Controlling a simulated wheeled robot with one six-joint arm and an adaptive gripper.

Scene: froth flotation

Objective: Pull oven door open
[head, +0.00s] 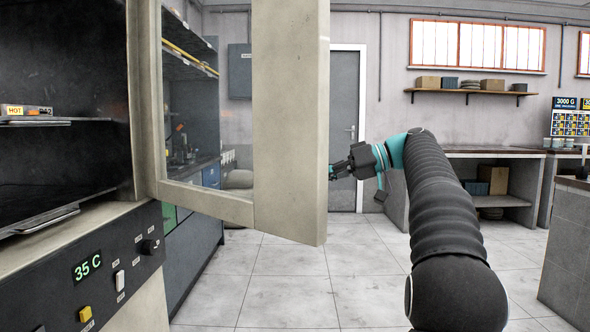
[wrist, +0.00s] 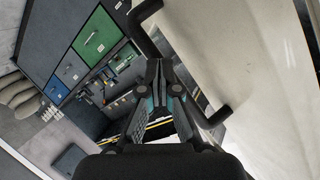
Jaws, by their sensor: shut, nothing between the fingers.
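The oven door (head: 290,120) is a cream frame with a glass pane (head: 208,120). It stands swung wide open from the oven (head: 75,240) at the left. My gripper (head: 332,172) is at the door's free edge, its tips partly hidden behind the door. In the wrist view my gripper (wrist: 158,66) has its fingers together, with nothing between them. The black bar handle (wrist: 143,17) on the door's outer face runs behind my fingers; its other end shows at the lower right. I cannot tell whether the fingers touch it.
The oven chamber shows racks (head: 45,118) and a 35 C display (head: 87,266). A dark counter with cabinets (head: 192,250) lies beyond the door. Benches (head: 480,155) stand at the right back, and a tiled block (head: 570,240) at the right. The floor (head: 285,290) between is clear.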

